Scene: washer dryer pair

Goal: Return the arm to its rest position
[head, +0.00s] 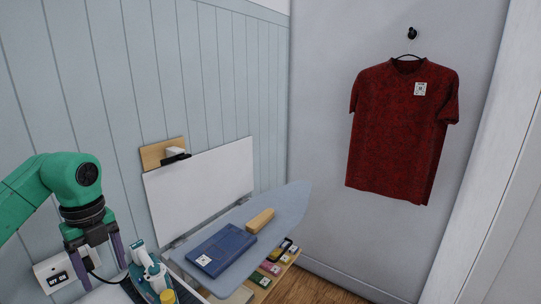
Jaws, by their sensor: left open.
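My left arm is green and comes in from the left in the head view. Its gripper (97,258) points down with its two dark fingers apart, open and empty. It hangs at the lower left, in front of a white wall box with a switch label (62,270), just left of a teal and white iron-like item (147,268). I cannot tell how far the fingers are from these. My right gripper does not show.
An ironing board (290,204) holds a folded blue cloth (222,250) and a wooden block (260,220). A white panel (205,190) leans behind it. Several small boxes (271,268) lie on a shelf below. A red shirt (403,130) hangs on the right wall.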

